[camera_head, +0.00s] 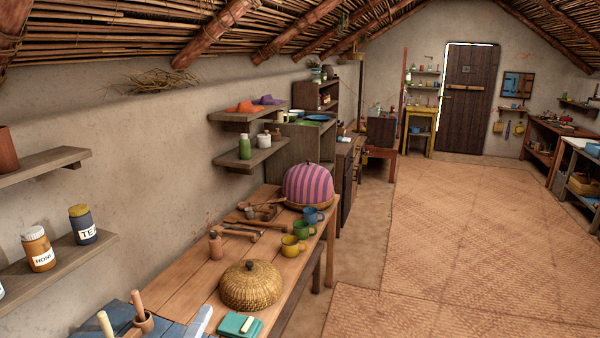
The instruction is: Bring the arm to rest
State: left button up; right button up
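Neither of my grippers nor any part of my arms shows in the head view. A long wooden table (182,281) runs along the left wall. On it stand a round woven basket with a lid (251,286), a pink and purple striped dome cover (309,184), and a blue, a green and a yellow mug (293,246). Several wooden utensils (240,230) lie behind the mugs. Whether the grippers hold anything cannot be seen.
Wall shelves at left hold a honey jar (39,249) and a tea jar (83,224). The matted floor (470,240) at right is clear. A dark door (468,98) is at the back.

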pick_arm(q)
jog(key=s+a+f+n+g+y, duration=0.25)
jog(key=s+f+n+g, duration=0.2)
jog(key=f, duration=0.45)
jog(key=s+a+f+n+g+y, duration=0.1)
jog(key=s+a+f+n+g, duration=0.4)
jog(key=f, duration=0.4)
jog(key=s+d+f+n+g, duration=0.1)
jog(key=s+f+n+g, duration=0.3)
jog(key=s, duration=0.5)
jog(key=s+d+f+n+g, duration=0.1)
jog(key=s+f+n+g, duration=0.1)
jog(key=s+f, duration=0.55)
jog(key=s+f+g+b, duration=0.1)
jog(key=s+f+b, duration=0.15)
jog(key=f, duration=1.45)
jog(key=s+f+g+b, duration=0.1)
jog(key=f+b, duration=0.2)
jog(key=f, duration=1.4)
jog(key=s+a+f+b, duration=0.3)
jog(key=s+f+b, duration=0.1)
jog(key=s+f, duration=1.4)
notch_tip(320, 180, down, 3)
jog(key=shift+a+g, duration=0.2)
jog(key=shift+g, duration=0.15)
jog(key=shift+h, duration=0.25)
